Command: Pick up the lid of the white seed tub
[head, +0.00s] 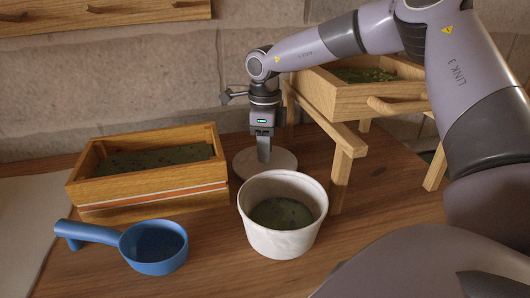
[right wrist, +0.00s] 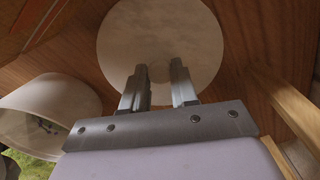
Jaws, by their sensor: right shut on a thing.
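The white seed tub (head: 282,235) stands uncovered at the front middle of the table, with dark green contents inside. Its rim and wall also show at the left of the right wrist view (right wrist: 40,115). The lid (head: 283,161) is a round, pale disc just behind the tub, lying flat at or near table height. It fills the upper middle of the right wrist view (right wrist: 160,35). My right gripper (head: 264,155) points down over the middle of the lid and is shut on it. The gripped part is mostly hidden by the fingers. My left gripper is not in view.
A wooden box (head: 150,190) with green contents stands left of the lid. A blue scoop (head: 155,262) lies in front of it. On the right, a wooden stand (head: 345,150) holds a tilted wooden tray (head: 360,95), close to my right arm. A stone wall closes the back.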

